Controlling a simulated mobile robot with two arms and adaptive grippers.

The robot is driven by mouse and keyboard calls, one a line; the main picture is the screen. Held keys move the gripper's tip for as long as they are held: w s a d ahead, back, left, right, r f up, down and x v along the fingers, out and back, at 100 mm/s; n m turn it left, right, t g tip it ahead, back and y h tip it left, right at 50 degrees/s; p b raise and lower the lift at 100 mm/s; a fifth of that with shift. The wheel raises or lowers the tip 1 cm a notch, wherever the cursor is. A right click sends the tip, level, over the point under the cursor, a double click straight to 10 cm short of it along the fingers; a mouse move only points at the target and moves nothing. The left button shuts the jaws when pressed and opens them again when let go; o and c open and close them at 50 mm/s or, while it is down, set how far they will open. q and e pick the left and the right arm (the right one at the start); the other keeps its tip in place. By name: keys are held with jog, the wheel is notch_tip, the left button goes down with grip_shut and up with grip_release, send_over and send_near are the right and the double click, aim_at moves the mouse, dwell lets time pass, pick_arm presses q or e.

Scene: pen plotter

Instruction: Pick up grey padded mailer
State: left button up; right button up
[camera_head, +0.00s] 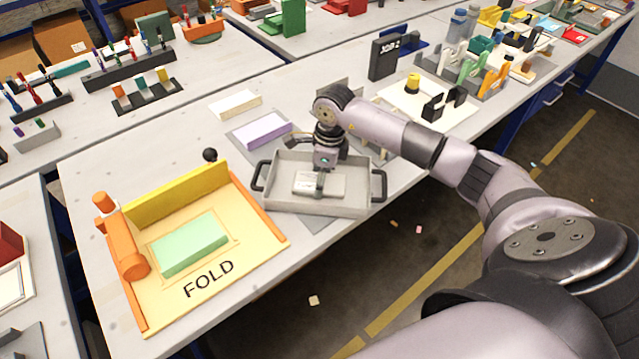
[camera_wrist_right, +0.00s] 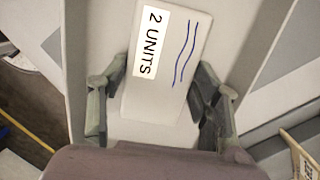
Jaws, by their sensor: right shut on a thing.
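The grey padded mailer (camera_head: 304,184) is a pale grey block lying in a grey tray (camera_head: 345,204) with two dark handles. In the right wrist view, the mailer (camera_wrist_right: 190,35) shows a white "2 UNITS" label and two wavy blue lines. My right gripper (camera_head: 321,190) points down into the tray. In its wrist view, the fingers of my right gripper (camera_wrist_right: 160,85) lie along both sides of the mailer's near end, shut on it. I cannot tell whether the mailer is clear of the tray floor. My left gripper is not in view.
A yellow "FOLD" board (camera_head: 265,240) with a green block (camera_head: 190,243) lies left of the tray. A purple block (camera_head: 262,131) and a cream block (camera_head: 235,104) lie behind it. A black box (camera_head: 383,60) stands farther back. The table's front edge is close to the tray.

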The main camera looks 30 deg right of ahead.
jog(key=c, duration=0.4)
jog(key=shift+c, duration=0.2)
